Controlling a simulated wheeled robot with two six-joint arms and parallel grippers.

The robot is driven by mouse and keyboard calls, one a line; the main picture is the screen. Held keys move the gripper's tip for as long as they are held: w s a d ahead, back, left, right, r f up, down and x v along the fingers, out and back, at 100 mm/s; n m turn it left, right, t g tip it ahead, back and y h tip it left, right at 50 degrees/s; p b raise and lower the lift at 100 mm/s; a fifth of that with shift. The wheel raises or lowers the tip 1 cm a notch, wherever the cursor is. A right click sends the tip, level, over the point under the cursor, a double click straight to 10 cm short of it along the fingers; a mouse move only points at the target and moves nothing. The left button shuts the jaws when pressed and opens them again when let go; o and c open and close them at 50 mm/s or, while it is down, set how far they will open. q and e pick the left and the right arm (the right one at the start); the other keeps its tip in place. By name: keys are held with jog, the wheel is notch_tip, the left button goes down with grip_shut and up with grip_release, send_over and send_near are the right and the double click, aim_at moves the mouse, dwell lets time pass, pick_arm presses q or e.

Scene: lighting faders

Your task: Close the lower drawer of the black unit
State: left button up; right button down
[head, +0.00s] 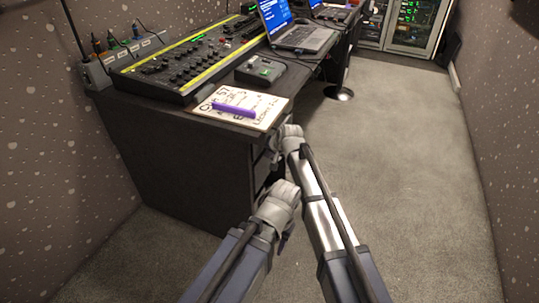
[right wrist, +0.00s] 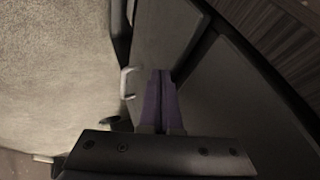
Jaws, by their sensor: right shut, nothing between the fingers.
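The black unit (head: 185,165) is the dark desk pedestal at left in the head view. Its drawer side faces right, and my arm links cover much of it there. In the right wrist view, two dark drawer-like panels lie side by side, split by a slanted black gap. The panel nearer the carpet (right wrist: 165,35) has a pale handle (right wrist: 126,82) at its edge. I cannot tell how far the lower drawer stands out. My right gripper (right wrist: 161,75) is shut and empty, its purple fingers over that panel, right of the handle. Contact is unclear.
On the desk stand a fader console (head: 180,62), a small dark box (head: 260,72), a laptop (head: 300,36) and a clipboard (head: 270,115) with a purple marker (head: 233,110). Carpet (head: 410,150) is clear to the right. A round stool base (head: 339,93) stands beyond.

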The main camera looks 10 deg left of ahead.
pick_arm(q)
jog(key=shift+w+a, duration=0.1)
jog(key=shift+a, duration=0.2)
pick_arm(e)
jog(key=shift+w+a, duration=0.1)
jog(key=shift+a, duration=0.3)
jog(key=shift+a+r, duration=0.1)
jog(key=shift+a, duration=0.05)
pick_arm(q)
notch_tip(320, 180, up, 8)
jog(key=d+p, duration=0.1)
jog(key=p, duration=0.7)
jog(key=shift+d, duration=0.25)
pick_arm(e)
jog(key=s+d+r, duration=0.6)
jog(key=d+r, duration=0.1)
jog(key=d, duration=0.1)
jog(key=shift+r, duration=0.4)
pick_arm(q)
jog(key=shift+w, duration=0.1)
pick_arm(e)
jog(key=shift+d, duration=0.15)
